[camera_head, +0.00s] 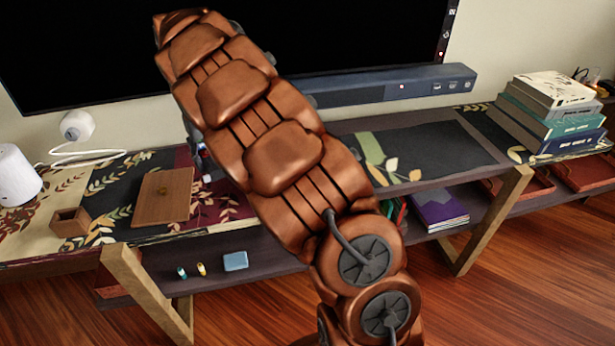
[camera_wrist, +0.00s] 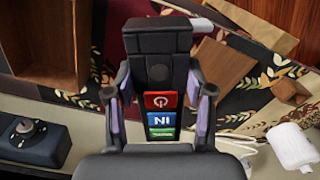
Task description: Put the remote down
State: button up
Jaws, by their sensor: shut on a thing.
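In the wrist view, my gripper (camera_wrist: 160,88) is shut on the remote. The remote (camera_wrist: 158,70) is black, with red, blue and green buttons towards its near end. It sits lengthwise between the two fingers, over the patterned top of the long low table. I cannot tell whether its far end touches the surface. In the head view, my copper-coloured arm hides most of the gripper and the remote. Only a small bluish part shows at the arm's left edge, near the table (camera_head: 228,211).
A wooden board (camera_head: 163,197), a small wooden box (camera_head: 70,222) and a white speaker (camera_head: 18,175) are on the table at left. A soundbar (camera_head: 395,88) stands below the black screen. Stacked books (camera_head: 548,112) stand at right. Patterned tabletop (camera_head: 425,150) right of my arm is clear.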

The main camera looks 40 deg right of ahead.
jog(key=s+d+f+m+b, duration=0.15)
jog(key=d+f, duration=0.25)
jog(key=d, duration=0.8)
jog(key=s+d+f+m+b, duration=0.1)
jog(key=d+f+m, duration=0.25)
jog(key=d, duration=0.75)
jog(key=shift+n, duration=0.4)
jog(key=shift+s+d+f+p, duration=0.1)
jog(key=shift+f+p, duration=0.15)
jog(key=shift+f, duration=2.2)
jog(key=shift+s+d+f+p, duration=0.1)
jog(key=shift+f+p, duration=0.15)
jog(key=shift+f, duration=2.15)
jog(key=shift+f, duration=0.2)
jog(key=o, duration=1.3)
